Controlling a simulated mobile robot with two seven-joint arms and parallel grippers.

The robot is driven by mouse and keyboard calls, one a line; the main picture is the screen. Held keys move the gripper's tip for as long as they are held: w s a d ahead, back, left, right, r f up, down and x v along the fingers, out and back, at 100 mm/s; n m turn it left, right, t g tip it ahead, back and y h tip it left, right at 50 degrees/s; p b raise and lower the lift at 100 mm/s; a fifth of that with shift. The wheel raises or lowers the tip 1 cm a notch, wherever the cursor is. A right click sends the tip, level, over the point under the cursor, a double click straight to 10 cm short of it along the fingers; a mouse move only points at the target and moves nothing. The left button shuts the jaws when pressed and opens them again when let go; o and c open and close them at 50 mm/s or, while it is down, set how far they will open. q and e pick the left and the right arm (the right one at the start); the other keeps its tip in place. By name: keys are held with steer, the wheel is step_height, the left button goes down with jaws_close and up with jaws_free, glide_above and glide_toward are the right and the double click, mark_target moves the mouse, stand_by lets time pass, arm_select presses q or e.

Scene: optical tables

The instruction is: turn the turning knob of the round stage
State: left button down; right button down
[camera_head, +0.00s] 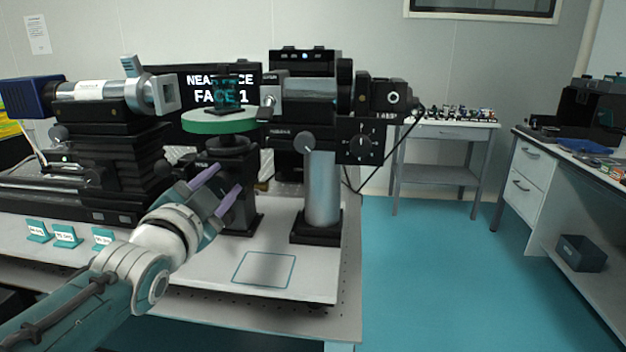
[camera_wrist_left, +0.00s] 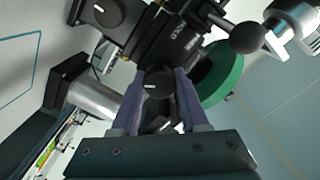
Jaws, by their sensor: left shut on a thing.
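The round stage (camera_head: 205,127) has a green disc top with a dark target on it and stands on a black post in the head view. Its green rim also shows in the wrist view (camera_wrist_left: 224,76). My left gripper (camera_head: 229,177) reaches up from the lower left to just below the disc, at the front of the stage. In the wrist view, the purple fingers of the left gripper (camera_wrist_left: 161,76) are shut on a black turning knob (camera_wrist_left: 157,83) with a small white mark. I cannot make the knob out clearly in the head view. My right gripper is not in view.
A dark-bodied instrument with a blue end (camera_head: 33,96) stands left of the stage. A silver tube on a thick metal post (camera_head: 322,190) stands close on its right. Small teal signs (camera_head: 67,236) stand at the left front. The front plate with a marked square (camera_head: 264,270) is bare.

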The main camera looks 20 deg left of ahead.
arm_select(q)
steer(key=shift+c, duration=2.1)
jaws_free()
steer(key=p+v, duration=0.1)
steer(key=v, duration=0.9)
steer(key=shift+p, duration=0.4)
steer(key=s+d+n+g+h+p, duration=0.1)
steer(key=s+d+n+g, duration=0.1)
steer(key=s+d+g, duration=0.45)
steer(key=s+d+f+n+g+h+p, duration=0.1)
steer(key=s+g+h+p, duration=0.15)
steer(key=s, duration=0.65)
steer(key=s+d+n+g+h+p, duration=0.1)
steer(key=s+d+n+g, duration=0.1)
steer(key=s+d+g, duration=0.45)
step_height(320, 180, up, 37)
steer(key=s+a+t+p, duration=0.1)
steer(key=a+p, duration=0.1)
steer(key=p, duration=3.5)
steer(key=shift+a, duration=0.25)
